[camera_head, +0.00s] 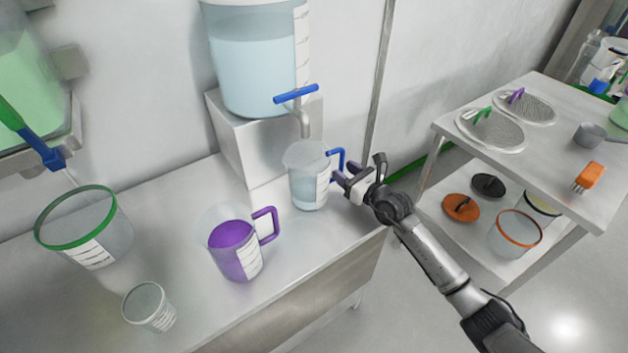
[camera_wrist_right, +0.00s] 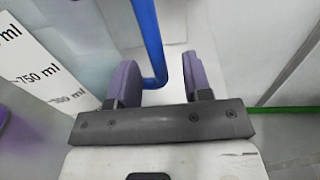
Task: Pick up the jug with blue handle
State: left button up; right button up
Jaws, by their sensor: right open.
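The jug with the blue handle (camera_head: 308,178) stands upright on the steel bench under the tap of a large clear tank. It is clear and holds light blue liquid. My right gripper (camera_head: 346,180) is at the jug's right side, at its handle. In the right wrist view, the blue handle (camera_wrist_right: 150,40) runs down between the two purple-padded fingers of my open right gripper (camera_wrist_right: 161,80). The pads stand apart from the handle, with a gap on each side. The jug's printed wall (camera_wrist_right: 45,60) shows at the left there. My left gripper is not in view.
A jug with a purple handle (camera_head: 237,246) stands left of the blue one. A small clear beaker (camera_head: 150,306) and a green-rimmed container (camera_head: 88,235) are further left. The blue-levered tap (camera_head: 303,118) hangs just above the jug. A steel cart (camera_head: 550,135) stands at the right.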

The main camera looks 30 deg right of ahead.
jog(key=shift+w+a+r+b, duration=0.15)
jog(key=shift+w+b, duration=0.2)
jog(key=shift+w, duration=0.6)
jog(key=shift+w+a+b, duration=0.15)
jog(key=shift+w+b, duration=0.15)
jog(key=shift+w, duration=0.65)
grip_shut()
